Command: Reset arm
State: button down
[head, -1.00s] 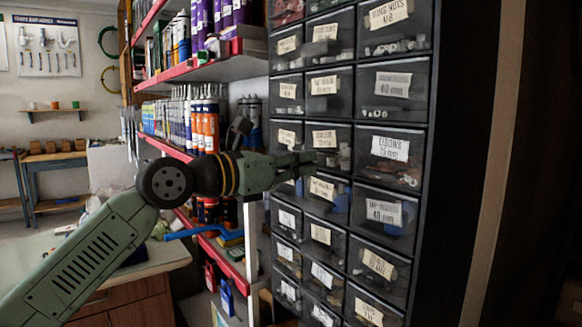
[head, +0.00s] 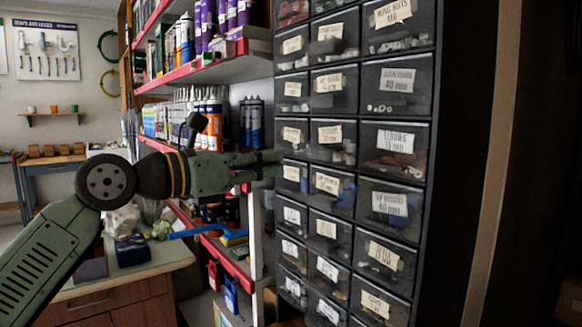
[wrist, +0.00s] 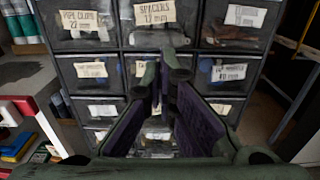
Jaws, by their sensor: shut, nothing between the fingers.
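My arm reaches in from the lower left of the head view. My gripper (head: 268,165) is shut and empty, and points right toward the left edge of the drawer cabinet (head: 424,150). In the wrist view my gripper's dark fingers (wrist: 163,75) come together in front of the labelled clear drawers. The drawer labelled spacers (wrist: 154,13) is just above the fingertips in that view. I cannot tell whether the fingertips touch the cabinet.
Red-edged shelves (head: 205,72) with tubes and bottles stand behind my arm. A counter (head: 150,262) with a dark blue box (head: 132,250) is below it. A workbench (head: 50,165) stands at the far left. A dark upright area borders the cabinet's right side.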

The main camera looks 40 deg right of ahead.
jog(key=a, duration=0.5)
jog(key=shift+s+b, duration=0.1)
jog(key=shift+b, duration=0.3)
